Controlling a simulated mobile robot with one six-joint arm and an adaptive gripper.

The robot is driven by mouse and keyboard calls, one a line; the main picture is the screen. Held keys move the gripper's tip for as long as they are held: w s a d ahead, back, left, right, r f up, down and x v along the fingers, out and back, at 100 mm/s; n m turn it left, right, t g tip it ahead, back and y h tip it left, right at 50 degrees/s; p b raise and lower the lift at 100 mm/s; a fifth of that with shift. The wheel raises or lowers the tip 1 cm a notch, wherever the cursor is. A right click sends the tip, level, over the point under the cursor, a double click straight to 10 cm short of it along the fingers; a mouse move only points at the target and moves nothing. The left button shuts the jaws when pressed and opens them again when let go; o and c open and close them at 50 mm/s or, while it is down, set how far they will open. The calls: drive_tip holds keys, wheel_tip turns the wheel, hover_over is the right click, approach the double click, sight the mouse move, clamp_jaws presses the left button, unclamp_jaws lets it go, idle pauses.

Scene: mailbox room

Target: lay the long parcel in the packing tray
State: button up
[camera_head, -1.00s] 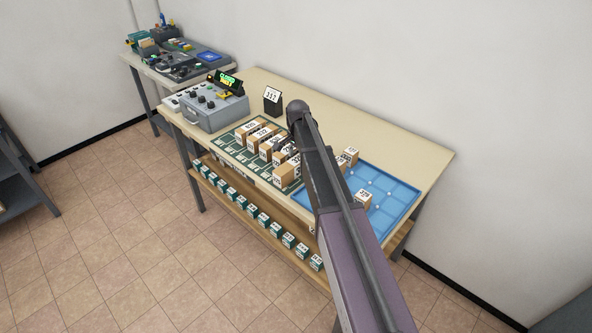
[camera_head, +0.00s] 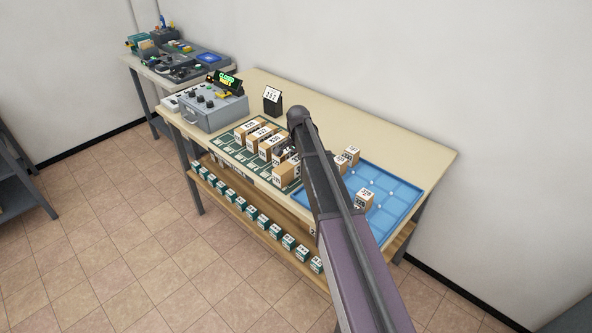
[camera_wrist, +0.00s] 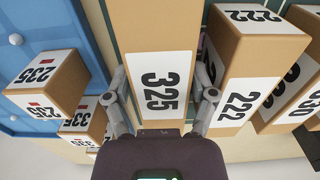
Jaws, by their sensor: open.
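In the wrist view a long brown parcel labelled 325 (camera_wrist: 155,40) lies between the two fingers of my gripper (camera_wrist: 163,97). The fingers are open, one on each side of it; I cannot tell whether they touch it. The right finger is in the narrow gap beside the parcel labelled 222 (camera_wrist: 238,65). In the head view the 325 parcel (camera_head: 283,174) seems to be the end one of the row, and my arm partly hides my gripper. The blue packing tray (camera_head: 403,192) is to the right of the row, with several small boxes in it.
The tray holds small boxes, one labelled 235 (camera_wrist: 42,80). The row of parcels stands on a dark green marked mat (camera_head: 228,148). A grey control box (camera_head: 212,111) and a number stand (camera_head: 272,101) are behind. A lower shelf holds several small boxes (camera_head: 262,220).

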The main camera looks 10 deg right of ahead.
drive_tip(key=shift+f+b, duration=0.8)
drive_tip(key=shift+f, duration=0.25)
drive_tip(key=c, duration=1)
drive_tip(key=shift+o, duration=0.2)
drive_tip(key=shift+r+p, duration=0.25)
drive_tip(key=shift+p, duration=0.05)
wheel_tip(320, 180, up, 10)
drive_tip(key=p, duration=0.9)
drive_tip(key=shift+f, duration=0.2)
